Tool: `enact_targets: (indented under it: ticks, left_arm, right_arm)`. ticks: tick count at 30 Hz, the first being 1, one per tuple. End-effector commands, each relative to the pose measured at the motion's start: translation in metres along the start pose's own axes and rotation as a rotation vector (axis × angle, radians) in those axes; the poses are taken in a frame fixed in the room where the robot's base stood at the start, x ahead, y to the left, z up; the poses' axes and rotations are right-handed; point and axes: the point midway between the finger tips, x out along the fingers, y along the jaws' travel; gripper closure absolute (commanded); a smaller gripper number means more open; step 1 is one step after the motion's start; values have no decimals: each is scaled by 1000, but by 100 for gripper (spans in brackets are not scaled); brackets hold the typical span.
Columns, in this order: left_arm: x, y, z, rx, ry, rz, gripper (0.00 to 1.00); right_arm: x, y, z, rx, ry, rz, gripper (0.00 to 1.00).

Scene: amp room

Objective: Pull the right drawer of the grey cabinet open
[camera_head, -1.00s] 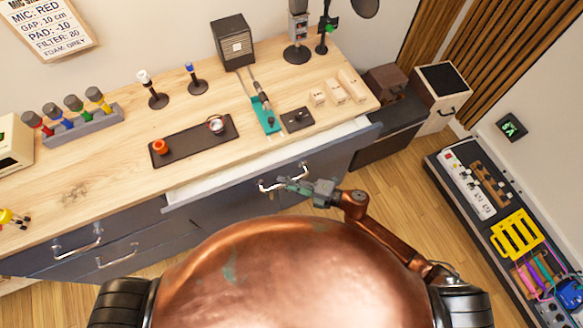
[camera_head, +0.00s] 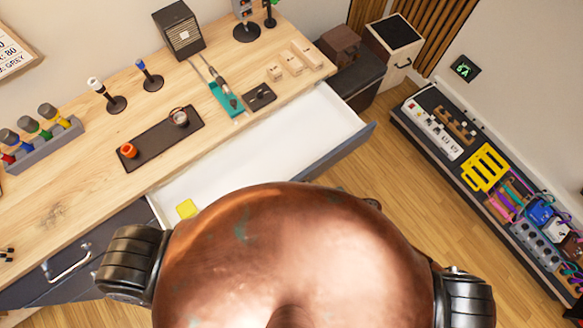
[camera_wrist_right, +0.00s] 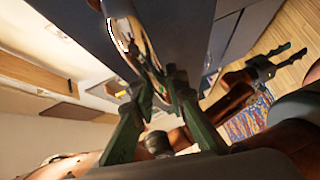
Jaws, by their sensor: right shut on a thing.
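The right drawer (camera_head: 270,150) of the grey cabinet stands well open in the head view, its white inside showing and its grey front (camera_head: 345,148) out over the floor. Its handle is hidden there behind my copper body. In the right wrist view my right gripper (camera_wrist_right: 160,82) is shut on the shiny curved handle (camera_wrist_right: 123,35) at the grey drawer front. In that view a second gripper, which looks like my left gripper (camera_wrist_right: 297,54), is apart from the drawer with its fingers spread and empty. Neither gripper shows in the head view.
A yellow item (camera_head: 187,208) lies in the drawer. The wooden worktop (camera_head: 60,200) carries a dark tray (camera_head: 155,150), a teal holder (camera_head: 226,98) and microphones. A left drawer handle (camera_head: 68,266) shows. A pedalboard (camera_head: 450,140) lies on the floor at right; floor between is free.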

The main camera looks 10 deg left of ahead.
Motion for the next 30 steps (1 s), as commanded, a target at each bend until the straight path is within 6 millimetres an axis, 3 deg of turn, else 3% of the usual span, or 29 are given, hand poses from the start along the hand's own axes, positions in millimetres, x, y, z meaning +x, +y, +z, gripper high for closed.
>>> enact_targets:
  ticks: [12,13,21,30]
  left_arm:
    - [0,1,5,-1,-7,1,60]
    - [0,1,6,-1,-7,1,60]
    - [0,1,5,-1,-7,1,60]
    - [0,-1,4,-2,-4,-1,60]
  right_arm:
    - [-2,-1,-2,0,3,-1,100]
    - [-2,-1,-2,0,3,-1,86]
    - [-2,-1,-2,0,3,-1,68]
    - [-4,-1,-2,0,3,-1,68]
